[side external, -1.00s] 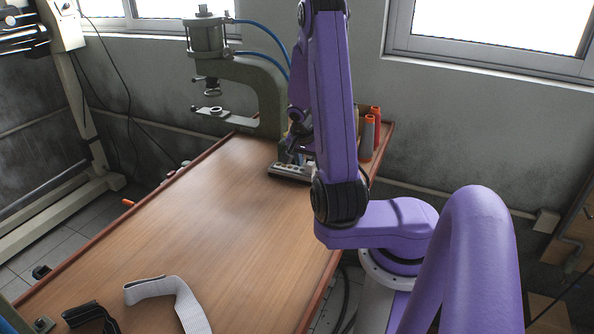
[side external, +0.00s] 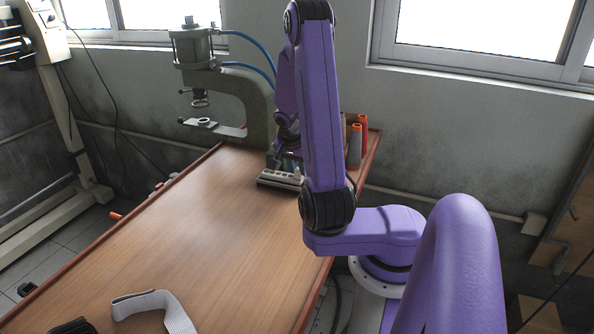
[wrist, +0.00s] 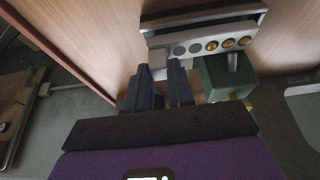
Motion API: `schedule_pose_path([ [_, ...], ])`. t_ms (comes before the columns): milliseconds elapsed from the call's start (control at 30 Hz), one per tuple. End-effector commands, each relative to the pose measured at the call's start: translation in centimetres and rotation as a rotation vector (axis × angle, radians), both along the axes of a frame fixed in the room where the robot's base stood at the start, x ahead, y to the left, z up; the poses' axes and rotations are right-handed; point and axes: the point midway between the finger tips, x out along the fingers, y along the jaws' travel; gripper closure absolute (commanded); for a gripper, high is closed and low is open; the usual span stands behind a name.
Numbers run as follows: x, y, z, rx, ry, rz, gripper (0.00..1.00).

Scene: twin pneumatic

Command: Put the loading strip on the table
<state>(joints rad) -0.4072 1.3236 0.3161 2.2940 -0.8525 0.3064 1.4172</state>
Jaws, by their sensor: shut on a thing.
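The loading strip (side external: 281,179) is a pale metal bar with a row of round recesses, near the far end of the wooden table (side external: 190,230). In the wrist view the loading strip (wrist: 208,42) shows grey recesses and brass-coloured ones, with a dark bar along its far side. My gripper (wrist: 168,68) is shut on the strip at its left end, with both dark fingers close together. In the side view my gripper (side external: 284,160) is partly hidden by my arm. I cannot tell whether the strip touches the table.
A green block (wrist: 228,78) with a brass part is right of my fingers. The green-grey press (side external: 255,92) stands behind the strip. Orange and grey spools (side external: 355,145) stand at the back right. A white strap (side external: 155,302) and a black strap (side external: 73,326) lie in front. The table's middle is clear.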

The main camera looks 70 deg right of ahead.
Motion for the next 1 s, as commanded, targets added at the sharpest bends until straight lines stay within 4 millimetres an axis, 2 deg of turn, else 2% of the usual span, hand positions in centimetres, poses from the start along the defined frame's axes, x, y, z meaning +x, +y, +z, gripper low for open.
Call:
schedule_pose_path([
  [167,0.0,0.0,2.0,-0.001,-0.005,-0.001,1.00],
  [367,-1.5,1.3,4.3,-0.001,-0.006,-0.001,1.00],
  [667,-4.2,3.5,8.2,-0.002,-0.007,0.000,1.00],
  [1000,-8.3,6.8,10.4,-0.002,-0.004,-0.003,1.00],
])
